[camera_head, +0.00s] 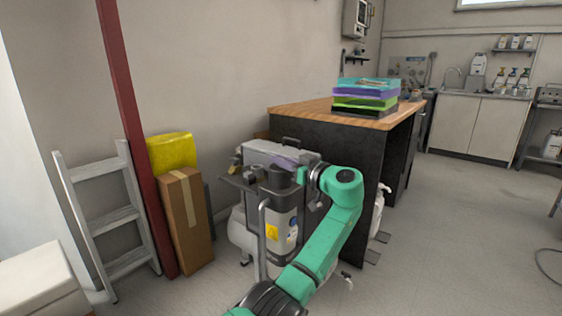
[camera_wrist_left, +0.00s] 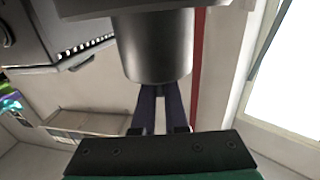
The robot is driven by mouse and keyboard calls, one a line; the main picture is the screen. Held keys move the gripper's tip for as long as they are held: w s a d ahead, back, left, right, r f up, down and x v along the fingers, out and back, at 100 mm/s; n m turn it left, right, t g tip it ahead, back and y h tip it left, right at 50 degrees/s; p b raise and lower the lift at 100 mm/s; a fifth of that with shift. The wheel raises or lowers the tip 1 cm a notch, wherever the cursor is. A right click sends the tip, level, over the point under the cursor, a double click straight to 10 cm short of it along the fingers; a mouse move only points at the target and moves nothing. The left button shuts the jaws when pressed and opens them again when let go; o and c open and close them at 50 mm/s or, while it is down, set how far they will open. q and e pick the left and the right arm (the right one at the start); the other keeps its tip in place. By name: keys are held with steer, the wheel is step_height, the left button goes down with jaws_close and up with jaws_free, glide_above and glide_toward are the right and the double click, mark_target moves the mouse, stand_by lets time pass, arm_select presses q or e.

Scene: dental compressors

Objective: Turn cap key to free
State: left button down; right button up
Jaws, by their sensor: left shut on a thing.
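The dental compressor (camera_head: 279,222) stands on the floor in front of the dark bench, with a grey body and a yellow label. My green left arm reaches up to its top, and my left gripper (camera_head: 288,163) is there, small and partly hidden. In the left wrist view the two dark fingers of my left gripper (camera_wrist_left: 160,92) are close together, with their tips against a grey metal cylinder (camera_wrist_left: 156,48). They are shut on what I take to be the cap key; the cylinder hides the grip, and I cannot read the key's position. My right gripper is out of view.
The bench (camera_head: 325,150) with a wooden top stands right behind the compressor and carries coloured trays (camera_head: 364,96). A cardboard box (camera_head: 186,220), a red post (camera_head: 137,140) and a ladder (camera_head: 88,220) stand to the left. The floor at right is mostly clear.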

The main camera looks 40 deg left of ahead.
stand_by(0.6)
arm_select(q)
steer(key=c, duration=0.9)
jaws_free()
steer(key=shift+c, duration=0.2)
steer(key=s+d+p, duration=0.1)
steer(key=s+d, duration=0.1)
steer(key=d, duration=1.2)
steer(key=shift+d, duration=0.2)
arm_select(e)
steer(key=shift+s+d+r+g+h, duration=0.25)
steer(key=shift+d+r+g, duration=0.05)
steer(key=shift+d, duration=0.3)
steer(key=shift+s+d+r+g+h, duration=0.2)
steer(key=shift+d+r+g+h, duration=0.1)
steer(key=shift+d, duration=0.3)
